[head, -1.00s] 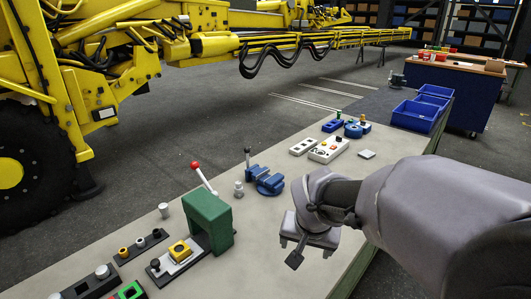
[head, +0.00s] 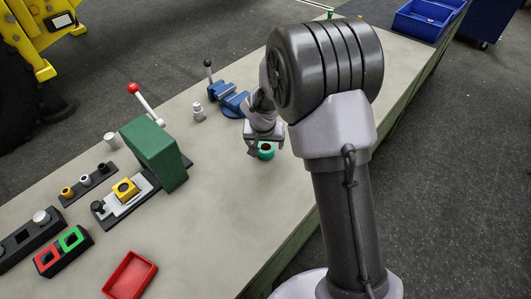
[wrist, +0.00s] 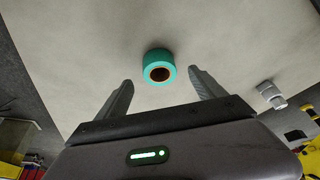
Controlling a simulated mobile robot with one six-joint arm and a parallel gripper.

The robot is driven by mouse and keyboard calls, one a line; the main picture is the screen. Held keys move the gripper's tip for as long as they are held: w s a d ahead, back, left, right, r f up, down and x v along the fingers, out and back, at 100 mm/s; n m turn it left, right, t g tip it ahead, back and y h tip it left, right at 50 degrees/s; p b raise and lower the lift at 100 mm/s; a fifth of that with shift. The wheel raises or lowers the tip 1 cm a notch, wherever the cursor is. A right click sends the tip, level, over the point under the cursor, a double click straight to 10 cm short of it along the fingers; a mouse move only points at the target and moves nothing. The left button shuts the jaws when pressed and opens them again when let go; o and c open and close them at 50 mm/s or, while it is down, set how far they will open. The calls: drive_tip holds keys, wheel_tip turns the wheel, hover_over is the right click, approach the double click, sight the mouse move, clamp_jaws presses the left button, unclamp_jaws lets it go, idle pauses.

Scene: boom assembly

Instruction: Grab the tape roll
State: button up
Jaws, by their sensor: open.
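The tape roll is a small teal-green ring with a brown core. In the wrist view the tape roll (wrist: 159,66) lies on the pale bench top, just beyond the fingertips and centred between them. My gripper (wrist: 160,84) is open and empty, its two grey fingers spread wider than the roll. In the head view the tape roll (head: 266,150) shows just under my gripper (head: 264,148), partly hidden by it. The exact gap between fingers and roll is hard to tell there.
A blue vise (head: 230,99) stands close behind my gripper, with a grey metal fitting (head: 199,112) left of it. A green press (head: 157,153) with a red-knobbed lever is further left. A red tray (head: 130,276) lies at the front. The bench between is clear.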

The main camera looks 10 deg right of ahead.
sight(266, 147)
drive_tip(key=b+x, duration=0.2)
drive_tip(key=x, duration=0.3)
drive_tip(key=shift+f, duration=0.25)
drive_tip(key=shift+r, duration=0.15)
drive_tip(key=c, duration=1.5)
